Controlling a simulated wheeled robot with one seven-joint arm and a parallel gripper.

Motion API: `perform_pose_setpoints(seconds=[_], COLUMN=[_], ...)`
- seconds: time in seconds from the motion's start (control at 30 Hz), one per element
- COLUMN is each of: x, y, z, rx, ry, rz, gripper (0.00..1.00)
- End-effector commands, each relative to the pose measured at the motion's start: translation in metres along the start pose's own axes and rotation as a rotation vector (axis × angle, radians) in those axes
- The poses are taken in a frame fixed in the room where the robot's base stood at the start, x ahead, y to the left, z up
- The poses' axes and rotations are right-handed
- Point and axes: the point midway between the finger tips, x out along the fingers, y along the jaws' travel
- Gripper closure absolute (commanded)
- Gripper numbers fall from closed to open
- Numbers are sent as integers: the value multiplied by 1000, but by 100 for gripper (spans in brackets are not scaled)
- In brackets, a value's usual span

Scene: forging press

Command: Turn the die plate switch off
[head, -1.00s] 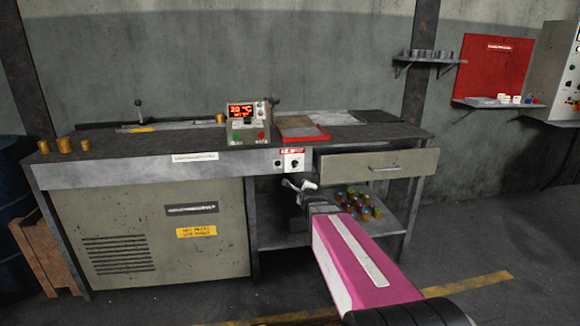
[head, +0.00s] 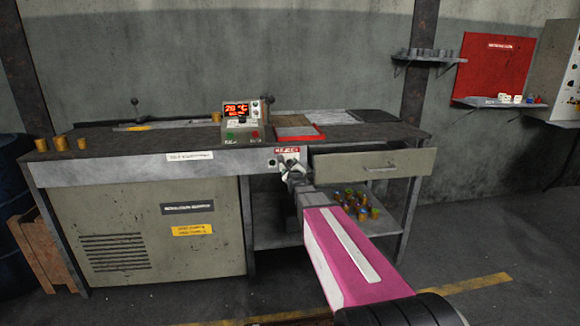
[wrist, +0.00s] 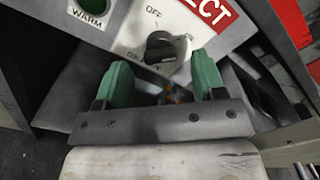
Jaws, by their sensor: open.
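The switch is a dark rotary knob (wrist: 160,47) on a white plate (wrist: 190,20) marked OFF above it. A second marking at its lower left is only partly readable, and I cannot tell which way the knob points. In the head view the white switch plate (head: 292,158) is on the bench's front rail, mostly behind my gripper (head: 294,172). In the wrist view my gripper (wrist: 162,64) is open, its green fingers just below and to either side of the knob. Nothing is between the fingers; whether they touch the plate is unclear.
A red label (wrist: 207,10) ending in "ECT" adjoins the switch plate. A green round part marked WARM (wrist: 95,5) is at its left. The open drawer (head: 375,163) juts out at right. The control box (head: 243,120) and red tray (head: 300,133) are above.

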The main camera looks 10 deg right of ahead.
Motion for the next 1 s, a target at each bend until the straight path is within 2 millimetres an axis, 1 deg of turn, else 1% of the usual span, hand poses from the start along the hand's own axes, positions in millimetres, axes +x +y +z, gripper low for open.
perform_pose_setpoints(seconds=[0.03, 0.1, 0.2, 0.3, 0.53, 0.57, 0.6, 0.67, 0.7, 1.0], x=[13, 23, 32, 35, 34, 34, 34, 34, 34, 34], y=[0, 0, 0, 0, 0, 0, 0, 0, 0, 0], z=[0, 0, 0, 0, 0, 0, 0, 0, 0, 0], rx=[0, 0, 0, -1, -1, -1, -1, -1, -1, -22], ry=[0, 0, 1, 1, 1, 1, 1, 1, 1, 1], rz=[0, 0, 1, 1, 1, 1, 1, 1, 1, 1], gripper=[37, 37, 37, 37, 37, 46, 59, 79, 86, 86])
